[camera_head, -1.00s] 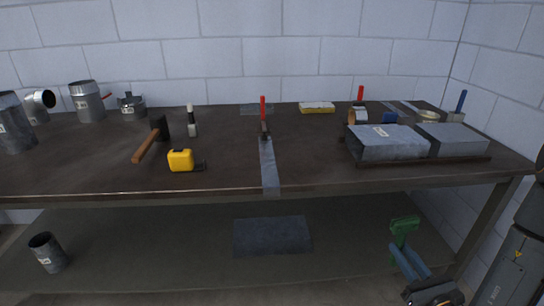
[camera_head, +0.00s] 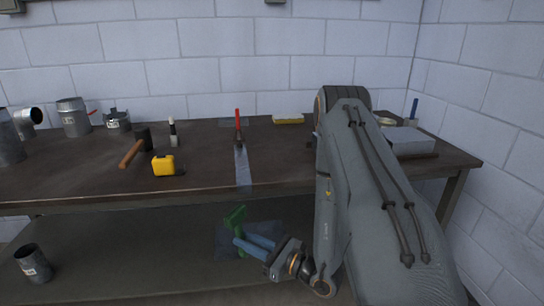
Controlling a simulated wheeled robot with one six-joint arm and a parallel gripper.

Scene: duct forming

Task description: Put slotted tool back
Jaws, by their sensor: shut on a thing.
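My gripper (camera_head: 246,238) is in front of the table, below the level of its top. Its blue fingers are shut on a green tool (camera_head: 235,215), which I take to be the slotted tool. The tool sticks up and to the left past the fingertips, and part of it is hidden between the fingers. It is too small to make out a slot. The tool is apart from the tabletop and shows in front of the lower shelf.
The table (camera_head: 90,175) carries a red-handled tool (camera_head: 238,125) on a metal strip (camera_head: 243,168), a yellow tape measure (camera_head: 165,165), a hammer (camera_head: 132,152) and metal ducts (camera_head: 72,118). My arm hides much of the right side. A cylinder (camera_head: 33,262) stands at lower left.

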